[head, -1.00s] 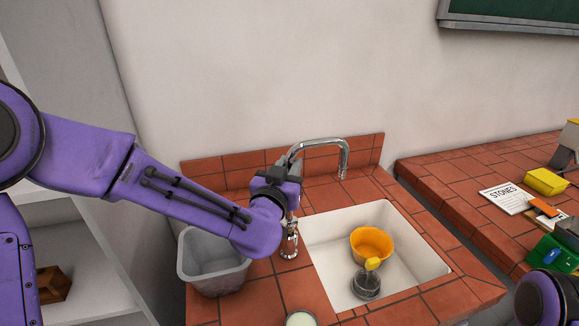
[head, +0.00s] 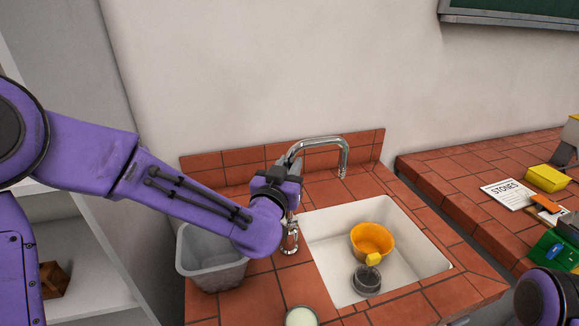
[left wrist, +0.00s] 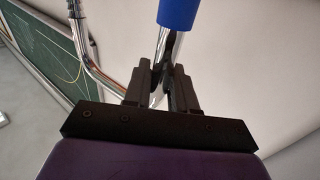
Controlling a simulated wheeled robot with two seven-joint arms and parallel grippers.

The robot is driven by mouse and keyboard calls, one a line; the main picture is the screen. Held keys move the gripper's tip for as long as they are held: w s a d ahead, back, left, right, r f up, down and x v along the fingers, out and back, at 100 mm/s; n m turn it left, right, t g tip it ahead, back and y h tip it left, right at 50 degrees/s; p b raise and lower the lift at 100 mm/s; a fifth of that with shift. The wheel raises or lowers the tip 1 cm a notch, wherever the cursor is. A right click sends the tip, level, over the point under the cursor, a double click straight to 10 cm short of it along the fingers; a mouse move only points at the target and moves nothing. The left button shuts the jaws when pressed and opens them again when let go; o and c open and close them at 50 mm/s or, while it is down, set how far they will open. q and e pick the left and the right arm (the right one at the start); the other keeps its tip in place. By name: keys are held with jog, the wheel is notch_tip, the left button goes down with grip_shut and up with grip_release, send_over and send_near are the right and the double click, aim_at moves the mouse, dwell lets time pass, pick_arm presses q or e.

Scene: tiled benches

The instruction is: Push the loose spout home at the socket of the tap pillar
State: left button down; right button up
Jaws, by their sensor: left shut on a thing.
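The spout (head: 325,141) is a chrome tube. It rises from behind my gripper, bends over to the right and ends pointing down over the sink's back left edge. My left gripper (head: 284,165) is shut on it near its lower end; in the left wrist view the chrome tube (left wrist: 158,45) passes between the black fingers (left wrist: 160,90), with a blue sleeve (left wrist: 178,13) beyond them. The chrome tap pillar (head: 290,238) stands below on the tiled bench. My gripper and wrist hide the socket, so I cannot tell how the spout sits in it. My right gripper is out of view.
A grey tub (head: 211,262) stands close left of the pillar. The white sink (head: 325,240) holds an orange bowl (head: 372,240), a small yellow piece (head: 374,259) and a dark round thing (head: 366,283). A tiled splashback (head: 225,170) runs behind. A pale round item (head: 300,317) is at the front.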

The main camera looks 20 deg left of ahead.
pick_arm(q)
jog(key=shift+a+r, duration=0.1)
dwell(0.5)
dwell(0.3)
jog(key=shift+f+b, duration=0.3)
jog(key=shift+f, duration=0.2)
jog(key=shift+f+b, duration=0.65)
jog(key=shift+f, duration=0.15)
jog(key=c, duration=0.8)
grip_release()
jog(key=shift+c, duration=0.2)
